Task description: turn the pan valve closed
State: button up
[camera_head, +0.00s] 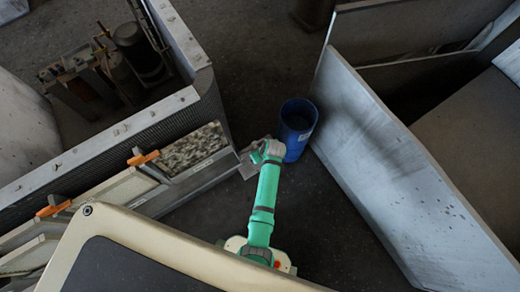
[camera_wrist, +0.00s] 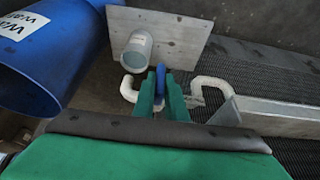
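The pan valve's blue handle (camera_wrist: 160,84) stands upright between the two green fingers of my gripper (camera_wrist: 160,88) in the wrist view. The fingers lie close along both its sides, with no clear gap. A white pipe shows on both sides of my gripper, with a left bend (camera_wrist: 128,88) and a right bend (camera_wrist: 212,84). The valve body is hidden behind the fingers. In the head view my green arm reaches up to the corner of the housing, and the handle cannot be made out there.
A blue drum (camera_head: 297,128) stands right beside my arm's end, and its side (camera_wrist: 38,62) fills the wrist view's upper left. A grey plate (camera_wrist: 185,38) with a pale cylinder (camera_wrist: 137,50) lies behind the handle. A large metal panel (camera_head: 390,165) leans at the right. Dark floor (camera_head: 325,225) is clear between.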

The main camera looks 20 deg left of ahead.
grip_shut()
jog(key=g+y, duration=0.2)
jog(key=g, duration=0.1)
jog(key=shift+w+d+m+y, duration=0.15)
jog(key=shift+d+m+y, duration=0.05)
jog(key=shift+m+y, duration=0.2)
jog(key=shift+m+g+y, duration=0.5)
jog(key=shift+g+y, duration=0.7)
jog(key=shift+g, duration=0.3)
jog(key=shift+w+f+g+y, duration=0.1)
jog(key=shift+f+g+y, duration=0.05)
jog(key=shift+g+y, duration=0.5)
jog(key=shift+s, duration=0.25)
jog(key=o, duration=0.6)
grip_release()
jog(key=shift+w, duration=0.2)
